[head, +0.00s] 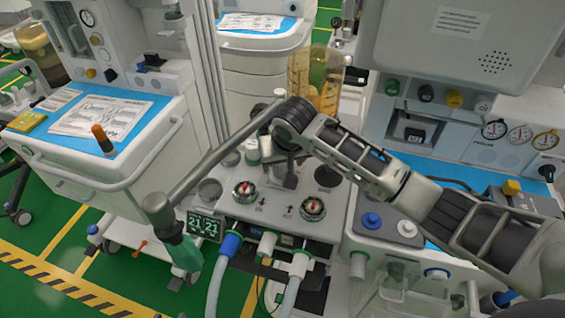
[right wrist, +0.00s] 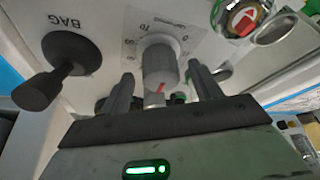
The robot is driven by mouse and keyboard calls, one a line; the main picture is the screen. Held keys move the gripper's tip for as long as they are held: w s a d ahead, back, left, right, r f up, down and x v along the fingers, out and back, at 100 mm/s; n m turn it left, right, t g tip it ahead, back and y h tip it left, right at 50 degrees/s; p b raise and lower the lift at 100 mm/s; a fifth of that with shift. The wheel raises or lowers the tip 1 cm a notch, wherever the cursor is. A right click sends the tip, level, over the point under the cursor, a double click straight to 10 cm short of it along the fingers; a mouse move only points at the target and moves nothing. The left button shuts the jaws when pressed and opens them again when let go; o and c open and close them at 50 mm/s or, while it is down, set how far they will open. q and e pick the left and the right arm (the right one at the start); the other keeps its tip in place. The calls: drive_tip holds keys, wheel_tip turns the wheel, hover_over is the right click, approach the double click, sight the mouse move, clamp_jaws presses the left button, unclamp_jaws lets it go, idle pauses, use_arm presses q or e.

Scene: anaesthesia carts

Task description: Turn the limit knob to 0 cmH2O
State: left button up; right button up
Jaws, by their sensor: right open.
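The limit knob (right wrist: 159,62) is a grey ribbed knob with a red mark, on a white dial plate (right wrist: 190,28) with printed numbers; 70 is legible at its left. It shows in the right wrist view between the two fingers of my right gripper (right wrist: 161,78). The fingers are open, one on each side of the knob, with visible gaps. In the head view my right gripper (head: 288,180) points down at the top of the breathing-circuit block (head: 270,210); it hides the knob there. My left gripper is not in view.
A black lever (right wrist: 40,90) marked BAG stands beside the knob. A grey bag arm (head: 215,155) with a green bag (head: 184,252) extends left. White hoses (head: 290,295) hang at the front.

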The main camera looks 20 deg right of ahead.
drive_tip(key=shift+x, duration=0.85)
drive_tip(key=c, duration=1)
